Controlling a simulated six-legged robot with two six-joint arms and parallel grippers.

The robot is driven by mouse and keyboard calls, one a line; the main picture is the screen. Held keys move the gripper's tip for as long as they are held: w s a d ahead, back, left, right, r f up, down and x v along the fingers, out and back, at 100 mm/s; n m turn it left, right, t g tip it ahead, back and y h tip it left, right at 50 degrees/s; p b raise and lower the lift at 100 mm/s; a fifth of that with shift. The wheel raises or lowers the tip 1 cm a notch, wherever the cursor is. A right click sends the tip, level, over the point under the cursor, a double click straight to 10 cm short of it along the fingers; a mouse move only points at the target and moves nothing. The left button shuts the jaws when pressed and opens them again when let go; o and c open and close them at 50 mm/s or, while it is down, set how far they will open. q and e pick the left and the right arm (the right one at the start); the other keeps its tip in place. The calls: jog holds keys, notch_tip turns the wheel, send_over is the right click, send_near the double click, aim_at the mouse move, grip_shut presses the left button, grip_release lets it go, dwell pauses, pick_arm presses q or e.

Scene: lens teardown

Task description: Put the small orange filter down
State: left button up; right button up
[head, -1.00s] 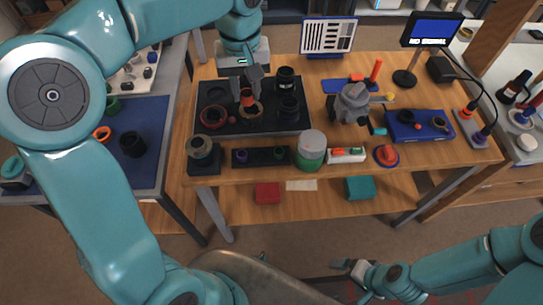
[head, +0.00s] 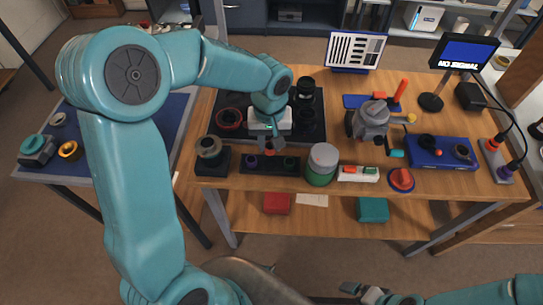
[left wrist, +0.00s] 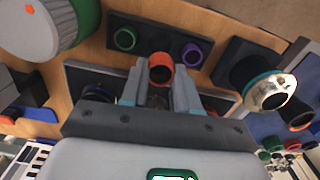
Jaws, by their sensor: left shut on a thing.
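The small orange filter (left wrist: 160,68) is clasped between the fingertips of my left gripper (left wrist: 159,85) in the left wrist view. In the head view the filter (head: 272,152) is partly hidden by the fingers. My left gripper (head: 271,143) hangs just behind and above a black strip holder (head: 270,168). The strip holds a purple ring (head: 251,161) at its left and a green ring (head: 290,162) at its right, with the filter over the stretch between them. I cannot tell whether the filter touches the strip. My right gripper (head: 355,289) is low at the bottom edge, its jaws unclear.
A grey-and-green jar (head: 322,165) stands right of the strip, and a dark block with a round part (head: 210,154) left of it. A black tray (head: 310,133) with lens parts lies behind. A button box (head: 358,174) and a red knob (head: 401,179) are further right.

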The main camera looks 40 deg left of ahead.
aim_at(270, 165)
pick_arm(q)
notch_tip(270, 165, down, 7)
jog(key=shift+r, duration=0.1)
dwell(0.3)
jog(key=o, duration=0.7)
jog(key=shift+o, duration=0.2)
notch_tip(270, 165, up, 12)
jog(key=shift+r, duration=0.1)
dwell(0.4)
